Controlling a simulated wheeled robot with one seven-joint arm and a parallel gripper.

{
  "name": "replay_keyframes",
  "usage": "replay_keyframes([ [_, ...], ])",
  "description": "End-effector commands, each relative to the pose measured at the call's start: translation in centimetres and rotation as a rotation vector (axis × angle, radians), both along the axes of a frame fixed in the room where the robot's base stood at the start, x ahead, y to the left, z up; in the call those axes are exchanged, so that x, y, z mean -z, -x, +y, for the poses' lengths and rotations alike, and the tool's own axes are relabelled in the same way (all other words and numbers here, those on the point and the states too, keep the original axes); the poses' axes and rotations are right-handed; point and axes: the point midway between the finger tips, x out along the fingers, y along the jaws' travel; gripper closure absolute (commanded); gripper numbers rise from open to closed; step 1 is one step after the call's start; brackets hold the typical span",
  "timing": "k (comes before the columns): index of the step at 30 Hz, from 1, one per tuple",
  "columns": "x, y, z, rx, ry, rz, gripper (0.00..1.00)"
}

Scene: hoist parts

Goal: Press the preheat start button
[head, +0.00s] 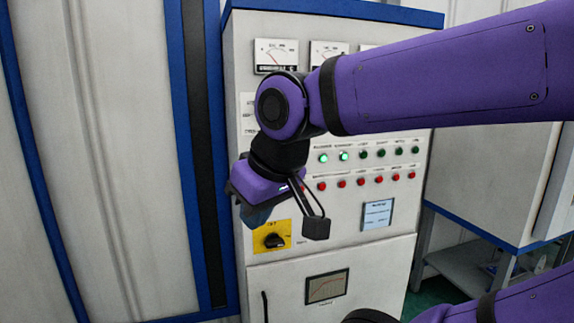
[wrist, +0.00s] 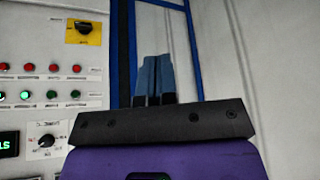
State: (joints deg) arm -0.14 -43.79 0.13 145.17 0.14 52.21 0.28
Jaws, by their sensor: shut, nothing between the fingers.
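A light grey control cabinet (head: 340,250) carries a row of green buttons (head: 381,153) above a row of red buttons (head: 377,180). The two leftmost visible green ones glow brighter. The labels are too small to read, so I cannot tell which is the preheat start button. Both rows also show at the left of the wrist view, the red (wrist: 53,68) above the green (wrist: 51,94). My gripper (head: 257,216) is in front of the cabinet's left part, left of the buttons and apart from them. In the wrist view its blue fingers (wrist: 153,78) are together and empty.
A yellow plate with a black rotary switch (head: 272,238) sits below the buttons. Dial gauges (head: 276,56) line the top. A small display (head: 377,214) is at lower right. Blue frame posts (head: 209,150) and pale wall panels stand to the left.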

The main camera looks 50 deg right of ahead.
Motion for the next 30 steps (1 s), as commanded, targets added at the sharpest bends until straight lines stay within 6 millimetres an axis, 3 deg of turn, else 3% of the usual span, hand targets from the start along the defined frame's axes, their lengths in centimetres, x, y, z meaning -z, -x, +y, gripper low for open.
replay_keyframes([
  [7,0.1,-0.2,-0.3,0.005,0.019,0.011,1.0],
  [11,0.7,-1.2,-2.3,0.028,0.127,0.065,1.0],
  [21,1.9,-6.4,-14.0,0.06,0.698,0.358,1.0],
  [30,2.7,-12.7,-24.1,-0.077,1.152,0.554,1.0],
])
